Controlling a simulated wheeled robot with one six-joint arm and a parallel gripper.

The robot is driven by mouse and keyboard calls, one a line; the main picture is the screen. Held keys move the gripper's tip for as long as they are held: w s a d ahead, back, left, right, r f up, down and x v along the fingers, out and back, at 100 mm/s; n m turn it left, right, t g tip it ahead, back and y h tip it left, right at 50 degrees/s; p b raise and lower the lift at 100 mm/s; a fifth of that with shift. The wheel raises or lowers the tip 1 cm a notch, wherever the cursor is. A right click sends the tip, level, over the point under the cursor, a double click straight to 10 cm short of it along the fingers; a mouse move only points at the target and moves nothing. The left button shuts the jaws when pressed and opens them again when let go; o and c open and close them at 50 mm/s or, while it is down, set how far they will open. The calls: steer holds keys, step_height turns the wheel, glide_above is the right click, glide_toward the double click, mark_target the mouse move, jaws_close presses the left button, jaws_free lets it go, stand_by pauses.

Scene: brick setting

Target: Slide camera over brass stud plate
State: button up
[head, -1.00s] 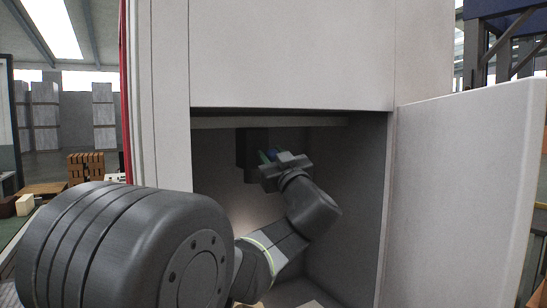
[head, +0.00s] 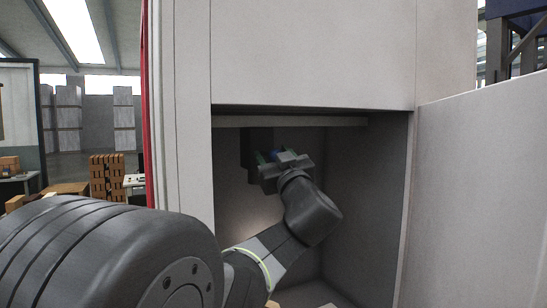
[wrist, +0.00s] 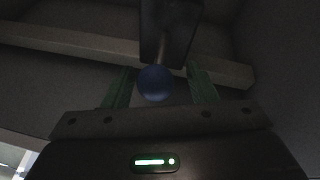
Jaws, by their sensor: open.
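My gripper (head: 268,157) is inside an open white cabinet (head: 310,60), high up near the back wall. In the wrist view its two green fingers (wrist: 159,72) are apart, one on each side of a blue ball-shaped knob (wrist: 155,84). I cannot tell whether either finger touches it. The knob seems to sit on a short stem in front of a dark block (wrist: 180,25). The dark block (head: 256,142) also shows in the head view, partly hidden by my gripper. I cannot make out a camera or a brass stud plate in either view.
The cabinet door (head: 480,190) stands open on the right. A shelf-like strip (head: 330,121) crosses the top of the opening, just above my gripper. The cabinet side walls are close around my arm. Stacked brown bricks (head: 107,178) stand outside at the left.

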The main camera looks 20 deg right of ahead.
steer(key=b+v, duration=0.2)
steer(key=v, duration=1.1)
steer(key=shift+s+f+b, duration=0.15)
steer(key=shift+s+b, duration=0.15)
steer(key=shift+s, duration=0.1)
steer(key=shift+w, duration=0.1)
steer(key=p+x, duration=0.2)
steer(key=x, duration=1.1)
steer(key=shift+w+r+p, duration=0.2)
steer(key=shift+w+p, duration=0.15)
steer(key=shift+p, duration=0.05)
steer(key=shift+d, duration=0.4)
